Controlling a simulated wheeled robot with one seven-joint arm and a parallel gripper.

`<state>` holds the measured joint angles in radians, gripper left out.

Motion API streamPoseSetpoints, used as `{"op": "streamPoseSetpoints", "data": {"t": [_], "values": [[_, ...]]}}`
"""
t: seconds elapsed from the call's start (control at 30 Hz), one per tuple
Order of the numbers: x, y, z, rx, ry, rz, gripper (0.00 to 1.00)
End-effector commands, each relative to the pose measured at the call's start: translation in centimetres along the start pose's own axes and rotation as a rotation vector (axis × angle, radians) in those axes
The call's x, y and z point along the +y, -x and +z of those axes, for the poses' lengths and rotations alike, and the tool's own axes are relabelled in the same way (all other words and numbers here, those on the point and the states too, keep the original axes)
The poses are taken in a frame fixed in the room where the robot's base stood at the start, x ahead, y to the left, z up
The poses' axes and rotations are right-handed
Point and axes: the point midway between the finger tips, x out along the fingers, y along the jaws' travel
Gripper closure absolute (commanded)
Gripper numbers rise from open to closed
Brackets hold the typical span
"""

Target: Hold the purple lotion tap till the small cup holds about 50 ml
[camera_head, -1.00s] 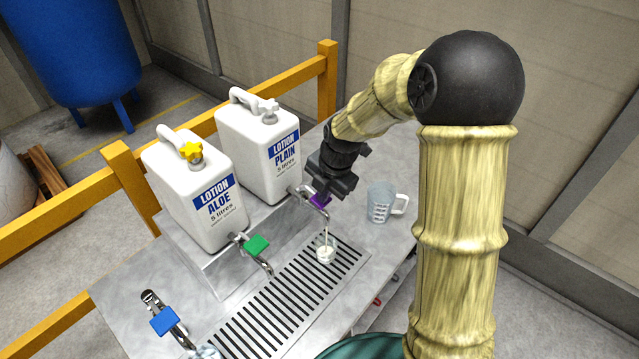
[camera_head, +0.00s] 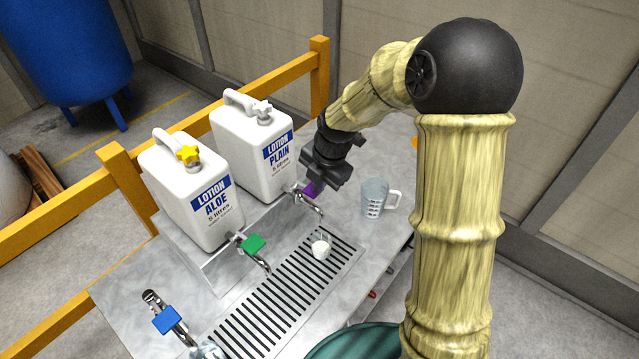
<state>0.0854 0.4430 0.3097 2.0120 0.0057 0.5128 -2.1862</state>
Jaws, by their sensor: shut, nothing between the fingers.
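The purple tap handle (camera_head: 311,188) is on the spout of the white "Lotion Plain" container (camera_head: 252,150). My gripper (camera_head: 316,184) is shut with nothing between its fingers, right at the purple handle and partly covering it. Whether it touches the handle cannot be told. The small cup (camera_head: 320,249) stands upright on the drip grate (camera_head: 285,296), below the purple tap's spout. Its inside looks white. No clear stream shows between spout and cup. The lotion level cannot be read from here.
The "Lotion Aloe" container (camera_head: 195,195) with a green tap (camera_head: 254,243) stands to the left. A blue tap (camera_head: 167,320) is at front left. A clear measuring jug (camera_head: 375,199) stands right of the grate. A yellow rail (camera_head: 85,205) runs behind.

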Motion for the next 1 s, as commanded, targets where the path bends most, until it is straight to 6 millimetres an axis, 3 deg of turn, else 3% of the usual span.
{"op": "streamPoseSetpoints", "data": {"t": [0.03, 0.27, 0.7, 1.0], "values": [[0.2, 1.2, 0.1, -0.001, -0.001, 0.0, 1.0], [0.5, 3.3, 0.2, -0.004, -0.002, 0.005, 1.0], [1.4, 11.0, 0.2, -0.004, -0.003, 0.003, 1.0], [1.5, 12.5, 0.1, 0.0, -0.003, 0.0, 1.0]]}}
